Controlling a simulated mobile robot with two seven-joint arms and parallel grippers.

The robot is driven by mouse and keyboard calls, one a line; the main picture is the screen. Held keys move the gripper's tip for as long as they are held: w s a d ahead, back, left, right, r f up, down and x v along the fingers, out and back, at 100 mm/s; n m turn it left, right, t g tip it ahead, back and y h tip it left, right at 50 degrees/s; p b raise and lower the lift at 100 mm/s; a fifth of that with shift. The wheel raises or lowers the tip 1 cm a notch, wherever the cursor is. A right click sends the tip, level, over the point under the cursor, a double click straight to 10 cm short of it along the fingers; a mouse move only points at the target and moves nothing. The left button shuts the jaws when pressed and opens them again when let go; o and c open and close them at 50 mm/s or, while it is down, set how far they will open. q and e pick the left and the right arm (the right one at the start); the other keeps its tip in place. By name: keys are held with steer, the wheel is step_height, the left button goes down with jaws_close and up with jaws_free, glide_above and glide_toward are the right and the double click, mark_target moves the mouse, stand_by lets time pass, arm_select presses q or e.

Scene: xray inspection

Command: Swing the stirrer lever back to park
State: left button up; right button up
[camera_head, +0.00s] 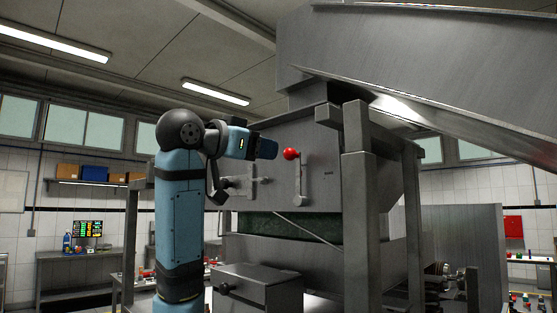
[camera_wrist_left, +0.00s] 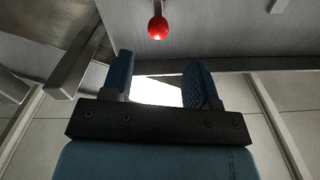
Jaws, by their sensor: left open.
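The stirrer lever is a grey bar (camera_head: 300,183) with a red ball knob (camera_head: 290,154) at its upper end, on the front of a large grey metal machine. My left gripper (camera_head: 277,149) is just left of the red knob in the head view. In the left wrist view the red knob (camera_wrist_left: 158,27) is at the top, beyond and between the two blue fingers of my left gripper (camera_wrist_left: 160,80). The fingers are apart with nothing between them. The lever's lower end hangs along the machine's face. My right gripper is not seen.
The machine's hopper wall (camera_head: 345,185) stands behind the lever, with a grey post (camera_head: 360,220) to the right. A second small bracket (camera_head: 243,187) is left of the lever, behind my arm. A grey box (camera_head: 257,287) juts out below.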

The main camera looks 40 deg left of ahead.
arm_select(q)
steer(key=s, duration=0.3)
steer(key=shift+a, duration=0.1)
steer(key=shift+w, duration=0.1)
